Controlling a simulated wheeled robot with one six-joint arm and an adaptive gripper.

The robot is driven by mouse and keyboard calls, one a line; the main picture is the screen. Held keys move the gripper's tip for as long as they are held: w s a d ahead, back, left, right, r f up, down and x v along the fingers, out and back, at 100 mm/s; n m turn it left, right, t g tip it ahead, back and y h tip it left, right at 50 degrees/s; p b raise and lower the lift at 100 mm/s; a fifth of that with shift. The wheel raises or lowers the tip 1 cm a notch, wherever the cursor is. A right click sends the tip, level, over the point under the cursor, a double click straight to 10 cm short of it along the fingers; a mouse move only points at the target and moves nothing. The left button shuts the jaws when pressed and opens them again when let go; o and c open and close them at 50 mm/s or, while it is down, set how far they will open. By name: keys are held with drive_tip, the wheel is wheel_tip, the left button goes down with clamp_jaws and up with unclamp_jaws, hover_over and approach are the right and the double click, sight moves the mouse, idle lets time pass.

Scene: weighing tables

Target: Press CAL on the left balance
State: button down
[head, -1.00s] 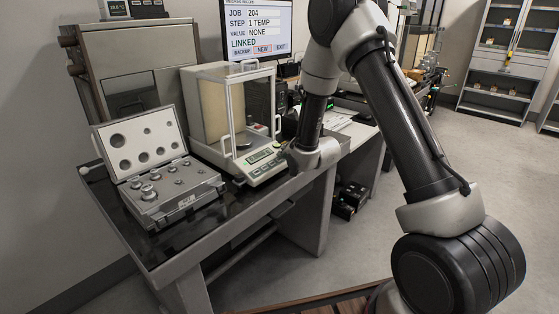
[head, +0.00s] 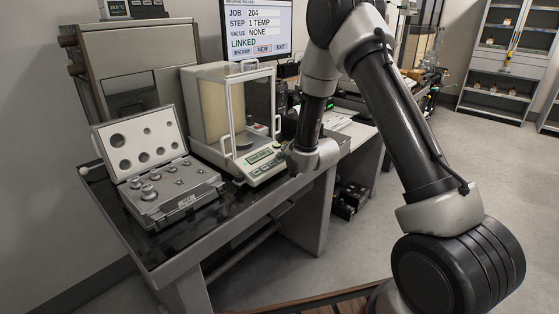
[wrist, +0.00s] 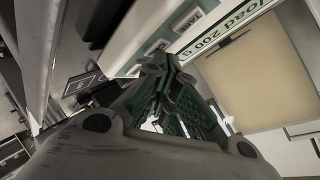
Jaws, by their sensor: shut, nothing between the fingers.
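The balance (head: 205,148) with a glass draft shield stands on the dark-topped table, with its green-lit display and key panel (head: 265,165) at the front. My gripper shows in the wrist view (wrist: 158,68), shut and empty, its fingertips close to the balance's labelled front panel. I cannot read CAL, and I cannot tell whether the fingertips touch a key. In the head view my wrist is at the panel's right end and the fingertips cannot be made out.
An open case of weights (head: 158,190) sits left of the balance. A screen (head: 257,28) behind reads JOB 204, STEP 1 TEMP, VALUE NONE, LINKED. Papers (head: 350,133) lie to the right. The floor (head: 480,200) to the right is clear.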

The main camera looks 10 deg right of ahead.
drive_tip(key=shift+s+d+r, duration=0.15)
drive_tip(key=shift+s+r, duration=0.05)
drive_tip(key=shift+r, duration=0.45)
drive_tip(key=r, duration=0.1)
drive_tip(key=s+r, duration=0.1)
drive_tip(key=r, duration=0.1)
drive_tip(key=d+r, duration=0.1)
drive_tip(key=shift+s+r, duration=0.2)
drive_tip(key=shift+r, duration=0.15)
idle(0.4)
